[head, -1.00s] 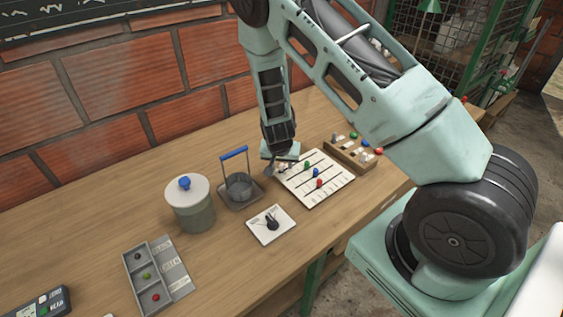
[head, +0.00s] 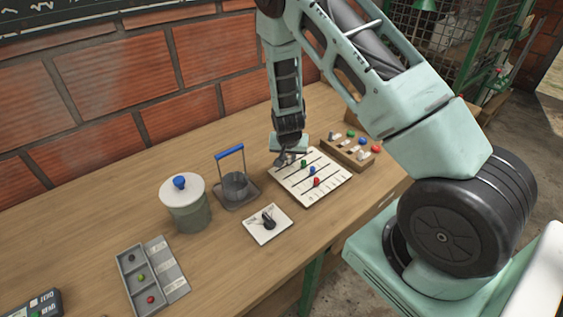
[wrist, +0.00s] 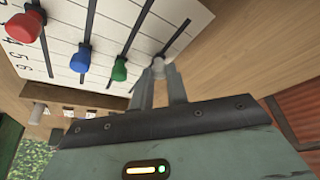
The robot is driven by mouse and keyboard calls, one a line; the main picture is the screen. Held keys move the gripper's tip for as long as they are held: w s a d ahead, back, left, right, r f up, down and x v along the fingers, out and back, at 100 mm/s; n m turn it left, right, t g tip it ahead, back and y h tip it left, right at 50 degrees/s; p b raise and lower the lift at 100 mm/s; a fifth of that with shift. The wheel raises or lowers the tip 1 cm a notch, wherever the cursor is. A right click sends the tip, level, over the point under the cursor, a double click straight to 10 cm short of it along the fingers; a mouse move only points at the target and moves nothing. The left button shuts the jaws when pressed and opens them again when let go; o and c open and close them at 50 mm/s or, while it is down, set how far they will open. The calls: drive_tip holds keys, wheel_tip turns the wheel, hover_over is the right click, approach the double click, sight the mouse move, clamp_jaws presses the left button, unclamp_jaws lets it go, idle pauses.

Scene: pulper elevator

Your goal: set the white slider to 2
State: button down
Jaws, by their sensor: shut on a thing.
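The white slider board (head: 325,198) lies on the bench below my gripper (head: 282,161). It carries several dark tracks with coloured knobs. In the wrist view the white slider knob (wrist: 158,64) sits between my fingertips at the end of the rightmost visible track, and my gripper (wrist: 158,76) is shut on it. The green knob (wrist: 119,68), blue knob (wrist: 80,58) and red knob (wrist: 24,26) stand on the neighbouring tracks. Printed numbers including 4, 5 and 6 show at the board's left. In the head view my gripper hides the white slider.
A wooden rack (head: 346,155) with coloured knobs stands right of the board. Bare bench lies between.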

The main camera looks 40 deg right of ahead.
drive_tip(key=c, duration=1.4)
unclamp_jaws()
drive_tip(key=shift+o, duration=0.2)
drive_tip(key=v, duration=1.7)
drive_tip(key=shift+r, duration=0.15)
drive_tip(key=shift+s, duration=0.15)
